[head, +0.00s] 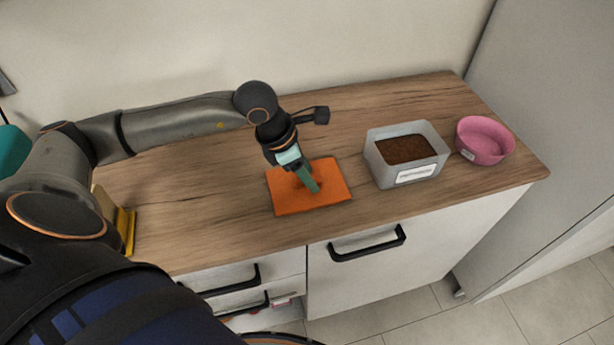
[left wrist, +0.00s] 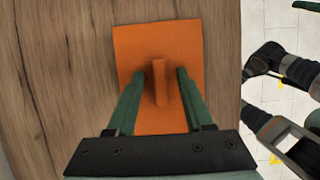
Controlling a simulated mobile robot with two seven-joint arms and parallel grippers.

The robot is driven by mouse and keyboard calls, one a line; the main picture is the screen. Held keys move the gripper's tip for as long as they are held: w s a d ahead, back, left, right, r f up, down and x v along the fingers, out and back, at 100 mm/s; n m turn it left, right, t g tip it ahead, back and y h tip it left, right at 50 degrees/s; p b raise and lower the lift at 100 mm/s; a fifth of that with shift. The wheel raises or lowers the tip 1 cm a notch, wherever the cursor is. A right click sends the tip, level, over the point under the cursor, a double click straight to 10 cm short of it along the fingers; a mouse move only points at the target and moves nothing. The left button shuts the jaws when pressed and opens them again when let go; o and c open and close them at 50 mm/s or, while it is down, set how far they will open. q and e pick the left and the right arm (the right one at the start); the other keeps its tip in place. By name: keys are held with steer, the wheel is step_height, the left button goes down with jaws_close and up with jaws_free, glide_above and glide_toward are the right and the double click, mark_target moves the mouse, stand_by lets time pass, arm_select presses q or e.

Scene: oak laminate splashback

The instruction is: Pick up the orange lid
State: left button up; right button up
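The orange lid (head: 290,199) is a flat square lying on the wooden counter. In the left wrist view the lid (left wrist: 152,42) has a raised bar handle (left wrist: 160,84) at its middle. My left gripper (head: 316,188) is low over the lid, pointing down. In the left wrist view its two green fingers (left wrist: 158,92) are open, one on each side of the handle, with a gap to it on both sides. Whether the fingertips touch the lid's top cannot be told. A green sliver at that view's top right edge may be part of my right gripper.
A grey bin with brown contents (head: 436,159) stands right of the lid, and a pink bowl (head: 484,140) stands beyond it. A yellow item (head: 126,230) is at the counter's left end. Bare counter (head: 225,190) lies left of the lid. A lower drawer is partly open.

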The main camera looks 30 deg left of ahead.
arm_select(q)
jaws_close()
steer(key=shift+r, duration=0.1)
stand_by(0.5)
